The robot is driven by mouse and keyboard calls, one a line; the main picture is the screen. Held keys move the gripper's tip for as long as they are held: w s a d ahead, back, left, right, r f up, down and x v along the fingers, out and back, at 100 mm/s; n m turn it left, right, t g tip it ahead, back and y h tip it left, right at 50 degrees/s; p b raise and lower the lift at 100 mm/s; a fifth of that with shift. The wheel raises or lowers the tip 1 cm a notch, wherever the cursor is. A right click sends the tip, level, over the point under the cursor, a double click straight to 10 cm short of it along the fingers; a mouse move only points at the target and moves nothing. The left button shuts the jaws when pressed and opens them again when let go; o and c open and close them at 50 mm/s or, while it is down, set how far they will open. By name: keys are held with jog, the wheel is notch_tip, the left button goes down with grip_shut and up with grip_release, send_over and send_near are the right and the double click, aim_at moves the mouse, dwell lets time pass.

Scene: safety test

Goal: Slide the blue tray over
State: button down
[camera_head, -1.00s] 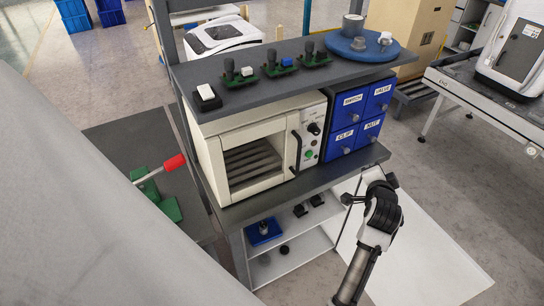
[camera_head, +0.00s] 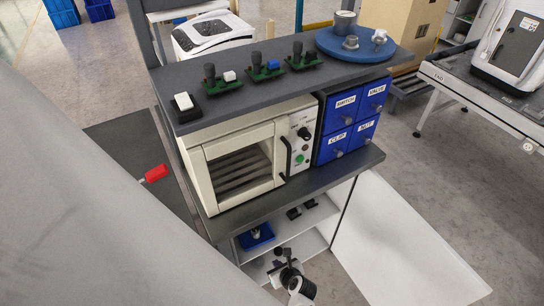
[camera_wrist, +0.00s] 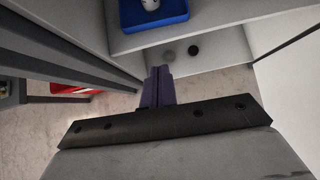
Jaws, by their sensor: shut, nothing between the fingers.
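The blue tray (camera_head: 245,243) sits on the upper shelf inside the open lower cabinet, with a small metallic part in it. It also shows at the top of the wrist view (camera_wrist: 155,24), close to the shelf's front edge. My gripper (camera_head: 279,268) is low in front of the cabinet, right of and below the tray in the head view. In the wrist view its fingers (camera_wrist: 158,80) are together and empty, pointing toward the lower compartment below the tray's shelf. They are apart from the tray.
Two dark parts (camera_head: 301,210) stand on the shelf right of the tray. Two round pieces (camera_wrist: 194,51) lie in the lower compartment. The white cabinet door (camera_head: 400,250) stands open at right. An oven (camera_head: 235,165) and blue drawers (camera_head: 350,120) are above. A red-tipped lever (camera_head: 156,173) is at left.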

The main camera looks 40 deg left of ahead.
jog(key=shift+w+a+r+b+x, duration=0.15)
jog(key=shift+a+r+b+x, duration=0.2)
jog(key=shift+b+x, duration=1.3)
jog(key=shift+w+a+r+b+x, duration=0.25)
jog(key=shift+b+x, duration=0.6)
jog(key=shift+x, duration=1.55)
jog(key=shift+w+a+r+b+x, duration=0.1)
jog(key=shift+a+r+b+x, duration=0.3)
jog(key=shift+b+x, duration=1.25)
jog(key=shift+w+a+f+p, duration=0.15)
jog(key=shift+a+f+p, duration=0.05)
jog(key=shift+f+p, duration=0.15)
